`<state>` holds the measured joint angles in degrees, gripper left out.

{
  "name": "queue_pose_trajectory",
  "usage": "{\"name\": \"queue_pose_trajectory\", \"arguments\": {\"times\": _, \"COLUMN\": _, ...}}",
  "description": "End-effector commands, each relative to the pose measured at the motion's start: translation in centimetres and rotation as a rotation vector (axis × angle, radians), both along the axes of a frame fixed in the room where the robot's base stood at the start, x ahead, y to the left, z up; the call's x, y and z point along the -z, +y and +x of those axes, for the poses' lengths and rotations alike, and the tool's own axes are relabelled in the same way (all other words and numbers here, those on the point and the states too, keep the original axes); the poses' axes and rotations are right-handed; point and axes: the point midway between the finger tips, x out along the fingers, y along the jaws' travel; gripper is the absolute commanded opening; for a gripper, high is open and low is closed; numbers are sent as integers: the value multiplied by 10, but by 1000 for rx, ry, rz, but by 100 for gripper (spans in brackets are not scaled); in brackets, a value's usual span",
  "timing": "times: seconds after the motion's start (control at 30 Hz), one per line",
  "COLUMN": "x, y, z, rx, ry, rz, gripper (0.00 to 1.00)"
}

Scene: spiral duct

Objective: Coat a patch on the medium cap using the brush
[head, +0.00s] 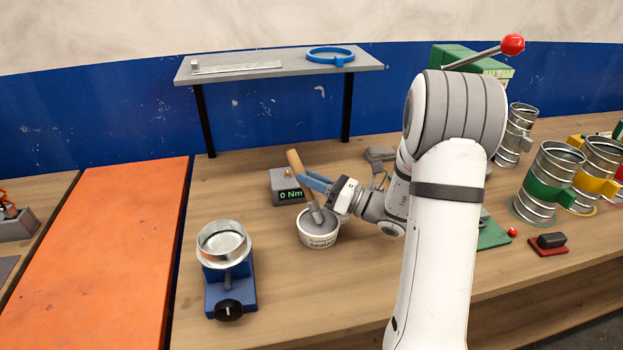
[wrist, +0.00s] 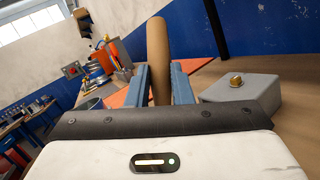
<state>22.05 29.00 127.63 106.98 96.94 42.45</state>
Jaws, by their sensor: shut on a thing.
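My gripper (head: 314,183) has its blue fingers shut on the wooden handle of the brush (head: 295,161). The brush leans, handle up and to the left. Its lower end is in or just over the grey contents of a white sealant tub (head: 319,240); I cannot tell how deep. In the wrist view the brush handle (wrist: 158,45) stands between the two blue fingers (wrist: 159,85), and its bristles are hidden. A round metal cap (head: 222,243) sits in a blue stand with a black knob at the front left. It looks like the medium cap, but no label shows.
A grey box reading "0 Nm" (head: 288,188) stands just behind the tub. A grey shelf (head: 290,66) holding a blue ring clamp (head: 330,55) rises at the back. Metal ducts with green and yellow clamps (head: 553,180) stand at right. Bench between stand and tub is clear.

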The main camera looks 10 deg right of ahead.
Motion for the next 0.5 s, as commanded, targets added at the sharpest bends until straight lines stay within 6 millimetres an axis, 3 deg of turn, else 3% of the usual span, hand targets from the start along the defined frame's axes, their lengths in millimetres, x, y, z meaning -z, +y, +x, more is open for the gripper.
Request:
{"name": "queue_pose_trajectory", "arguments": {"times": 0.27, "x": 2, "y": 0, "z": 0, "rx": 0, "ry": 5, "rz": -1, "gripper": 0}}
{"name": "queue_pose_trajectory", "arguments": {"times": 0.5, "x": -14, "y": 0, "z": 0, "rx": 0, "ry": 3, "rz": -1, "gripper": 0}}
